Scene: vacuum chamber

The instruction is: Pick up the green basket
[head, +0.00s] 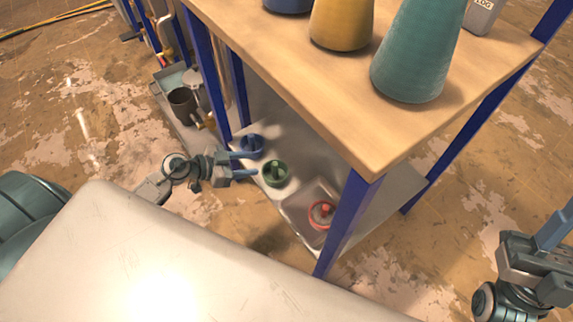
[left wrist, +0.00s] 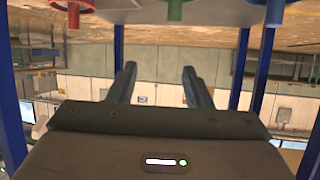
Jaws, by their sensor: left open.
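The green basket (head: 274,173) is a small round one with a handle, standing on the lower shelf of the bench between a blue basket (head: 250,146) and a red basket (head: 321,213). My left gripper (head: 257,164) is open and empty at the shelf's edge, just left of the green basket, its fingers pointing at it. In the left wrist view, which is upside down, the green basket (left wrist: 175,9) shows at the top edge, partly cut off, beyond my open left gripper (left wrist: 157,68). My right gripper (head: 555,228) is far off at the right edge, partly cut off.
The wooden bench top (head: 345,110) overhangs the shelf and carries a yellow vase (head: 341,22) and a teal vase (head: 418,55). A blue post (head: 347,222) stands at the near corner, close to the red basket. A grey pot (head: 182,104) stands left of the bench.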

